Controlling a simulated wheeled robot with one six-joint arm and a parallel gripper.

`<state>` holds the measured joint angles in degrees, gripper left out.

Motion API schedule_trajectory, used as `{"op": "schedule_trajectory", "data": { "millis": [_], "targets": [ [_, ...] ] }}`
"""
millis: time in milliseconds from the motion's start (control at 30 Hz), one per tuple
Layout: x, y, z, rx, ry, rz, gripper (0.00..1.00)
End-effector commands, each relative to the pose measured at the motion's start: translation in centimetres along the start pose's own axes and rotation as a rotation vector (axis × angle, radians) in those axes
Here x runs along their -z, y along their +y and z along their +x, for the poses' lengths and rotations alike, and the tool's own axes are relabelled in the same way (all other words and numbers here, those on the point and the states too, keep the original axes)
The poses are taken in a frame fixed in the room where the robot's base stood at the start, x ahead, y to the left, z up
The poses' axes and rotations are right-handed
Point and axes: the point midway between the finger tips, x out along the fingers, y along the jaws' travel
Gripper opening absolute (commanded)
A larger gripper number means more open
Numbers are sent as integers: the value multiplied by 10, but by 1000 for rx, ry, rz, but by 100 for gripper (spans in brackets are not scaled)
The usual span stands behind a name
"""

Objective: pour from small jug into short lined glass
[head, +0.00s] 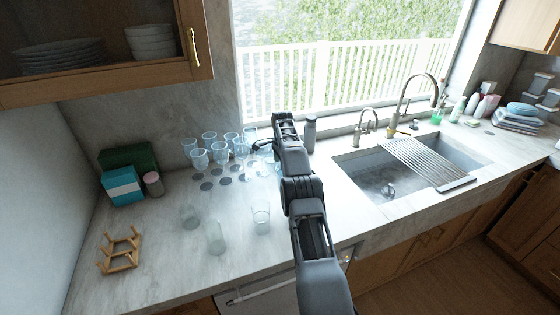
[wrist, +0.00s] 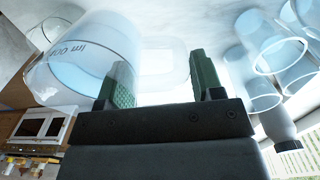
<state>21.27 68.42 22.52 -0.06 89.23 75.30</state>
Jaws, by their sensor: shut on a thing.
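My gripper (wrist: 163,82) shows its two green fingers in the wrist view, closed around the clear handle of the small jug (wrist: 85,60). The jug is transparent, with dark measuring letters on its side and a pale blue tint inside; I cannot tell its liquid level. In the head view my gripper (head: 262,147) is over the counter beside the blue-tinted glasses, and the jug is hard to make out there. A short clear glass (head: 261,217) stands upright on the counter, nearer than my gripper. Whether it is the lined one is too small to tell.
Two faint clear glasses (head: 215,238) (head: 190,215) stand to its left. Several blue-tinted glasses (head: 200,160) crowd the back. A grey bottle (head: 310,133) stands right of my arm, before the sink (head: 385,185). A wooden rack (head: 120,250) and boxes (head: 122,186) are at left.

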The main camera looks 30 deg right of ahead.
Motion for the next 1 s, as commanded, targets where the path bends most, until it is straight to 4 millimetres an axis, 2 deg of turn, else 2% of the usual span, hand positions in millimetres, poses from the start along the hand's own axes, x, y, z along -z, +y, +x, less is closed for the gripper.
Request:
{"op": "schedule_trajectory", "data": {
  "millis": [267,433,800,1000],
  "targets": [
    [-8,-1,-5,47,-1,-8,3],
    [-9,6,-6,89,0,-7,3],
    [-6,22,-14,298,-1,-4,3],
    [-6,19,-12,291,-1,-5,3]
  ]
}}
